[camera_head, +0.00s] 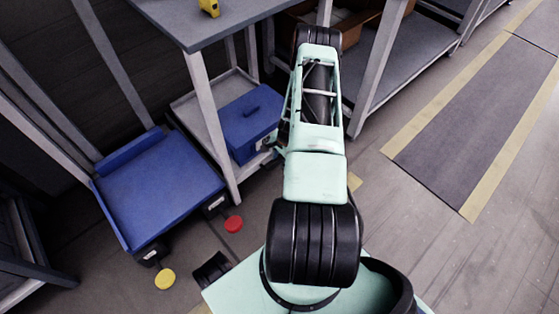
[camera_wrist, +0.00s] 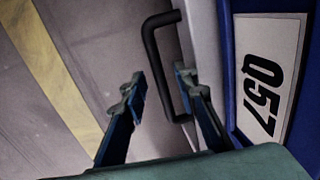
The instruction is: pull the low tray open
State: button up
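The low tray (camera_head: 188,108) is a pale grey shelf under the workbench and carries a blue box (camera_head: 248,120). In the wrist view, the tray's pale edge (camera_wrist: 204,45) runs beside the blue box (camera_wrist: 228,75), which has a "Q57" label (camera_wrist: 268,75). A black bar handle (camera_wrist: 155,62) stands out from that edge. My gripper (camera_wrist: 162,85) is open, with one finger on each side of the handle's lower part. The right finger overlaps the handle's lower end in the picture; I cannot tell whether they touch. In the head view my arm mostly hides the gripper.
A workbench (camera_head: 205,32) with a yellow object (camera_head: 209,7) stands above the tray, its leg (camera_head: 211,130) close by. A blue platform (camera_head: 160,190) is at the left, with a red disc (camera_head: 233,224) and a yellow disc (camera_head: 165,279) before it. Floor at right is clear.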

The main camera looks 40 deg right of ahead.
grip_shut()
dwell(0.3)
jog(key=shift+s, duration=0.1)
